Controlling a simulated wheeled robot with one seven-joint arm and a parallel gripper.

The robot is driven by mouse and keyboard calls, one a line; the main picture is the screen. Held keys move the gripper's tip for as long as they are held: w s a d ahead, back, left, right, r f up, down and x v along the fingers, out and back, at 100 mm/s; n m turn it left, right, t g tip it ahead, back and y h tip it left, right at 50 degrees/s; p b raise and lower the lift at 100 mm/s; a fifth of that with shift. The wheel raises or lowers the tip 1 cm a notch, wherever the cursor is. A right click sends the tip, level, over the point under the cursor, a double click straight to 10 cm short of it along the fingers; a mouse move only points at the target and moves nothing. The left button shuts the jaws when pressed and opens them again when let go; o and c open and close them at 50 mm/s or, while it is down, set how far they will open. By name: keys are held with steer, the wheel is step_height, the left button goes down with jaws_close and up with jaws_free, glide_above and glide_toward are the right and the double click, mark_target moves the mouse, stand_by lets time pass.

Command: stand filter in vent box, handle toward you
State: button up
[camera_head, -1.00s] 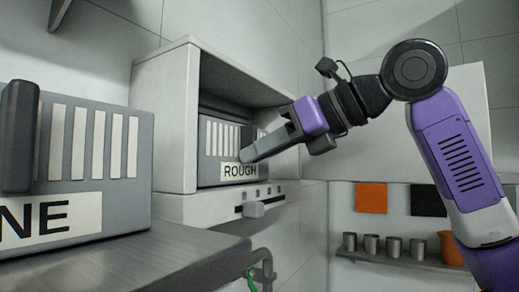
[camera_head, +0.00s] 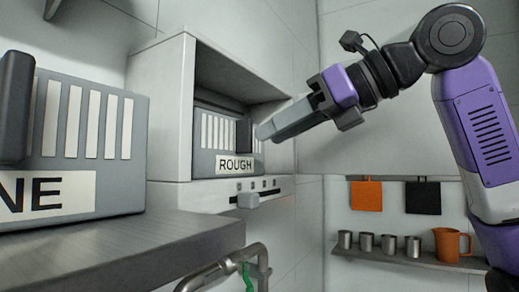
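A grey filter labelled ROUGH (camera_head: 226,167) stands upright inside the open white vent box (camera_head: 163,110) on the wall. Its slotted, labelled face and dark handle (camera_head: 244,138) are toward me. My gripper (camera_head: 265,132) is in front of the box opening, to the right of the handle in the picture. Its fingers show side-on, so the gap between them is hidden. A second grey filter, its label ending in NE (camera_head: 75,140), stands on a metal shelf (camera_head: 150,245) at the near left, with its dark handle (camera_head: 16,105) toward me.
A slider knob (camera_head: 248,201) sits on the panel below the box opening. A pipe (camera_head: 225,268) runs below the near shelf. Several metal cups and an orange jug (camera_head: 447,245) stand on a shelf (camera_head: 400,259) at the lower right. Orange and black cloths hang above it.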

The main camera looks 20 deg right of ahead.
steer(key=b+v, duration=0.1)
steer(key=v, duration=0.6)
stand_by(0.4)
